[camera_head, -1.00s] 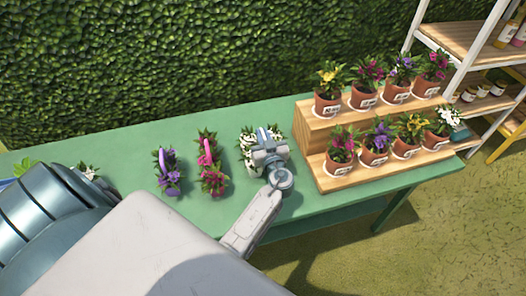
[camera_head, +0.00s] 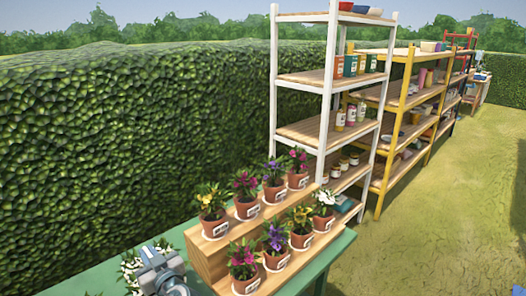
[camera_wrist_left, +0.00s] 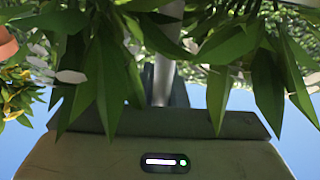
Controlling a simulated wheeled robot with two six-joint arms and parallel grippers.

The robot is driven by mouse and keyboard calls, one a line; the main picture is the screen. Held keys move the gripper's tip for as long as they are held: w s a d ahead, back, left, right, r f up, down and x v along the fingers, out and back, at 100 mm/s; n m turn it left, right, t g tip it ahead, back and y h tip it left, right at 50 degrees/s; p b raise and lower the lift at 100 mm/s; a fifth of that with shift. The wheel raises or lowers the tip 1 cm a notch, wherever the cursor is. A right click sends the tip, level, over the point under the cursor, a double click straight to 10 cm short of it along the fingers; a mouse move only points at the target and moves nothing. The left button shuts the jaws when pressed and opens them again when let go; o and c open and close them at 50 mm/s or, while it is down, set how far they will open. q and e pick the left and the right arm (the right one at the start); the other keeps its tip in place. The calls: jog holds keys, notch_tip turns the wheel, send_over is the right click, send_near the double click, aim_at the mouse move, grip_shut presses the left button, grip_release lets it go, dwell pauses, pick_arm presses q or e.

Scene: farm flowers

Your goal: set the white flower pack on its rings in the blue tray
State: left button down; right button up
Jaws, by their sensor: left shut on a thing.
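The white flower pack (camera_head: 131,268) is at the bottom left of the head view, on or just above the green table; its base is cut off and I cannot tell whether it touches. My left gripper (camera_head: 160,268) is over it and shut on it, hiding part of the flowers. In the left wrist view, green leaves of the pack (camera_wrist_left: 225,80) hang close in front of the camera with a few white petals, and the jaws are mostly hidden. The blue tray does not show in the current head view. My right gripper is not in view.
A wooden two-step stand (camera_head: 207,262) with several potted flowers is just right of the gripper on the green table (camera_head: 92,284). A white shelf (camera_head: 330,90) and a yellow shelf (camera_head: 405,100) stand behind it. A hedge (camera_head: 130,140) runs along the back; grass is open at right.

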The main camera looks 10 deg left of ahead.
pick_arm(q)
notch_tip(320, 180, up, 7)
jog(key=shift+f+p, duration=0.1)
jog(key=shift+p, duration=0.7)
jog(key=s+d+f+m+t+h+b, duration=0.1)
jog(key=s+d+f+m+t+h, duration=0.4)
jog(key=d+f+h, duration=0.4)
jog(key=s+d+m+t+h, duration=0.1)
jog(key=s+d+m+h, duration=0.3)
jog(key=s+d, duration=0.3)
jog(key=shift+s+r+m+h+b, duration=0.4)
jog(key=shift+s+r+b, duration=0.05)
jog(key=shift+s, duration=0.45)
jog(key=shift+a, duration=0.1)
